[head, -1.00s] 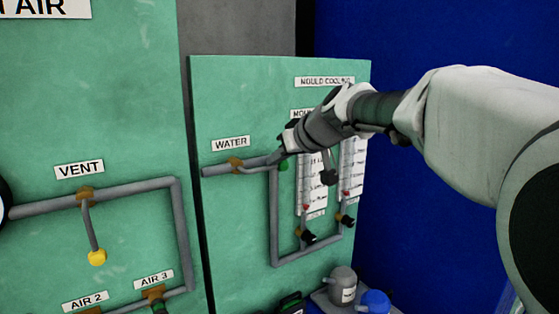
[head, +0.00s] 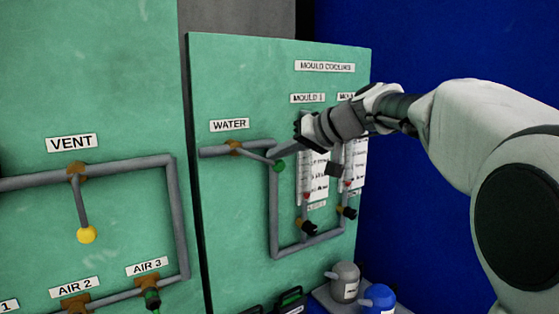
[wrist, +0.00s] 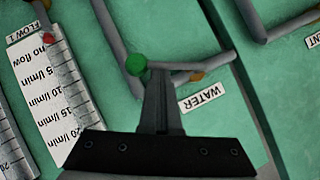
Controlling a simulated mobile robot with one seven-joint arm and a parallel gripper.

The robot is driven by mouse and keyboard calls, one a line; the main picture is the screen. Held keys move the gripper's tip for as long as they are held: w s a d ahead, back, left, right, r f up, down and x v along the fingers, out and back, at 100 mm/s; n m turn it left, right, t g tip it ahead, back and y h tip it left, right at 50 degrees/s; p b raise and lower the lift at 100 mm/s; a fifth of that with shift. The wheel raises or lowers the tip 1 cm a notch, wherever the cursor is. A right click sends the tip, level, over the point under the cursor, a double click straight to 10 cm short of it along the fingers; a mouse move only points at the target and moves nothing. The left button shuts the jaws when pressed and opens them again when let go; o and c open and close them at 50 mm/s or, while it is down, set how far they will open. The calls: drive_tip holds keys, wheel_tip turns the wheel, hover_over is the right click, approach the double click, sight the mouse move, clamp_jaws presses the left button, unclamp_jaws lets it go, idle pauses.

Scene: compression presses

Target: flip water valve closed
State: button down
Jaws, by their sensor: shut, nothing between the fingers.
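The water valve has a brass body (head: 234,148) on the grey pipe below the WATER label. Its grey lever slopes slightly down to the right and ends in a green knob (head: 279,167). The knob also shows in the wrist view (wrist: 136,64), with the brass body (wrist: 197,76) to its right. My gripper (head: 277,154) is shut and empty. Its fingertips are just above the knob end of the lever in the head view. In the wrist view the fingertips (wrist: 158,74) overlap the lever beside the knob; I cannot tell whether they touch.
Flow gauges (head: 314,178) with black-knobbed valves (head: 307,227) sit right of the water valve, partly behind my gripper. A vertical pipe (head: 274,215) runs below the knob. The vent valve's yellow knob (head: 86,234) is on the left panel. Grey (head: 344,284) and blue (head: 377,298) containers stand below right.

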sight(277, 166)
wheel_tip(277, 166, down, 3)
drive_tip(key=m+y+b, duration=0.2)
drive_tip(key=b, duration=0.1)
drive_tip(key=shift+s+a+g+b, duration=0.1)
drive_tip(key=shift+a+g+b, duration=0.05)
drive_tip(key=shift+g+b, duration=0.25)
drive_tip(key=a+f+m+y+b, duration=0.1)
drive_tip(key=b, duration=0.1)
drive_tip(key=s+a+f+m+y+b, duration=0.1)
drive_tip(key=m+y+b, duration=0.1)
drive_tip(key=b, duration=0.1)
drive_tip(key=s+f+m+y+b, duration=0.1)
drive_tip(key=m+b, duration=0.1)
drive_tip(key=b, duration=0.1)
drive_tip(key=shift+a, duration=0.4)
drive_tip(key=shift+a+b, duration=0.15)
drive_tip(key=shift+b, duration=0.25)
